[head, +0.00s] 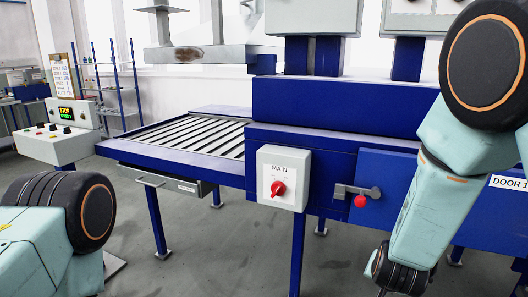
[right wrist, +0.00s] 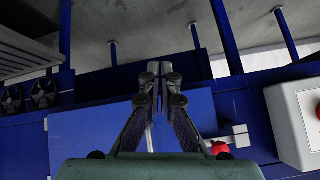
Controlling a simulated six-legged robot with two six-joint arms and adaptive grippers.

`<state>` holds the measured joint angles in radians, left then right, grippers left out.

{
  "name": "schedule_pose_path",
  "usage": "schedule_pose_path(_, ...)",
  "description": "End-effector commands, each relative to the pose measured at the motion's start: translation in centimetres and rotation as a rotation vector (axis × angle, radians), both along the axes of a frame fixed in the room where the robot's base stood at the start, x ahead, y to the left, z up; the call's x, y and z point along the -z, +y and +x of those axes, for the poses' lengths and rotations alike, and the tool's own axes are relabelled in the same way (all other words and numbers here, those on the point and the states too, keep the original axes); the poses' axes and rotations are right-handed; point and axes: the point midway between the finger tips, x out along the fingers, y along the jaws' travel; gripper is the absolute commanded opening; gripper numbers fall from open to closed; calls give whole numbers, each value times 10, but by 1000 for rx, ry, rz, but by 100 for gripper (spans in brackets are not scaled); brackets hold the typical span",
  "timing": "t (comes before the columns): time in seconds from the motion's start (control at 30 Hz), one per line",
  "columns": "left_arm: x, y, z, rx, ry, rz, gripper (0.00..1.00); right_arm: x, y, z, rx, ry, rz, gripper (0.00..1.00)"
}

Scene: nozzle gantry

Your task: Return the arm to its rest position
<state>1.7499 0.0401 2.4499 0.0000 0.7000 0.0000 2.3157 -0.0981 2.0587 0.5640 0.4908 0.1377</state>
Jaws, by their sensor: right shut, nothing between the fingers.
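My right arm comes down from the upper right in the head view. Its gripper is largely out of sight at the bottom edge there. In the right wrist view my right gripper (right wrist: 157,72) is shut, with its fingertips together and nothing between them. It shows in front of the blue machine, near the door panel (right wrist: 186,114) and its latch with a red knob (right wrist: 222,149). I cannot tell the gap to the panel. My left arm shows only as a link at the lower left of the head view; its gripper is out of view.
In the head view, the MAIN switch box (head: 284,178) and the door latch (head: 358,194) stick out from the blue machine (head: 335,110). A slatted conveyor (head: 195,132) extends left. A control box (head: 58,142) stands further left. Floor is open below the conveyor.

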Motion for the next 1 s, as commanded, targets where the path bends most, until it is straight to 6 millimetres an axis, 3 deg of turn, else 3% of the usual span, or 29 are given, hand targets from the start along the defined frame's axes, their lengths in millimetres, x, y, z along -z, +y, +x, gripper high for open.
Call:
schedule_pose_path(0.03, 3, 0, 0, 0, 0, 0, 0, 30, -1, -27, -78, 71, -42, 0)
schedule_pose_path(0.1, 6, 0, 0, 0, 0, 0, 0, 62, 2, -60, -193, 152, -86, 0)
schedule_pose_path(0.3, 13, 0, 0, 0, 0, 0, 0, 136, 19, -166, -465, 367, -98, 0)
schedule_pose_path(0.5, 19, 0, 0, 0, 0, 0, 0, 183, 34, -279, -594, 580, 3, 0)
schedule_pose_path(0.6, 23, 0, 0, 0, 0, 0, 0, 197, 34, -322, -590, 670, 43, 0)
schedule_pose_path(0.7, 25, 0, 0, 0, 0, 0, 0, 210, 33, -347, -579, 724, 66, 0)
schedule_pose_path(0.8, 26, 0, 0, 0, 0, 0, 0, 214, 33, -358, -576, 750, 74, 0)
schedule_pose_path(1.0, 26, 0, 0, 0, 0, 0, 0, 215, 33, -360, -577, 753, 75, 0)
